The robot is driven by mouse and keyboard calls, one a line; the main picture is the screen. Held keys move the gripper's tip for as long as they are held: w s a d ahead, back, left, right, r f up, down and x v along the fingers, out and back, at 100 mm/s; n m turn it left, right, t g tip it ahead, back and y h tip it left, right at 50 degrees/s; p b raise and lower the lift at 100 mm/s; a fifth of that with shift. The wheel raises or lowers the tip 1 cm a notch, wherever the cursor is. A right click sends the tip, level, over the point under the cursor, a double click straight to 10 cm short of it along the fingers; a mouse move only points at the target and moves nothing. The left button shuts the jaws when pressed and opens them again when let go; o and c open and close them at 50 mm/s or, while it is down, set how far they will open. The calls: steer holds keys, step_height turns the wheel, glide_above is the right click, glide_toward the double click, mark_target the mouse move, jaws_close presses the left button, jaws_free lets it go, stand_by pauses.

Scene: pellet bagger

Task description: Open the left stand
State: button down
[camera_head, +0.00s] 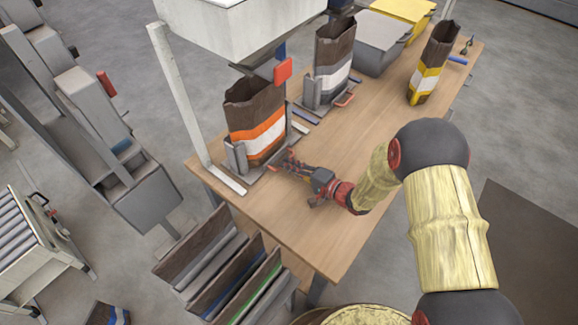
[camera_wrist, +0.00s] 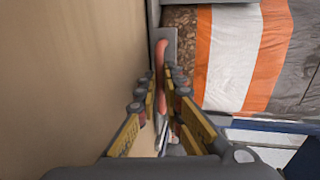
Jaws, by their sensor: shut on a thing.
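The left stand (camera_head: 237,158) is a grey metal holder near the table's left end. A dark brown bag with orange and white bands (camera_head: 257,125) stands upright in it, open at the top. The bag's bands also show in the wrist view (camera_wrist: 225,55). My gripper (camera_head: 287,166) reaches in from the right, low over the table at the stand's front. In the wrist view my gripper (camera_wrist: 164,88) is shut on the stand's red handle (camera_wrist: 160,58), which runs between the fingers beside a grey plate. The fingers hide part of the handle.
A second stand (camera_head: 323,93) with a grey-banded bag and red handle (camera_head: 345,99) is farther back. A yellow-banded bag (camera_head: 430,70) stands farther right. A white hopper (camera_head: 245,30) overhangs the left stand. Racked sacks (camera_head: 225,270) are below the near edge. The table's front middle is clear.

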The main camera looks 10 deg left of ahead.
stand_by(0.4)
steer(key=f+v, duration=0.1)
steer(key=v, duration=0.7)
steer(key=f+v, duration=0.2)
steer(key=v, duration=0.5)
steer(key=f+b+v, duration=0.1)
steer(key=v, duration=0.7)
steer(key=shift+s+d+f, duration=0.35)
steer(key=shift+s+d, duration=0.2)
steer(key=shift+d, duration=0.1)
steer(key=c, duration=2.2)
jaws_free()
steer(key=shift+d, duration=0.1)
steer(key=v, duration=1.1)
steer(key=shift+s+d, duration=0.25)
steer(key=shift+d, duration=0.05)
steer(key=shift+r, duration=0.2)
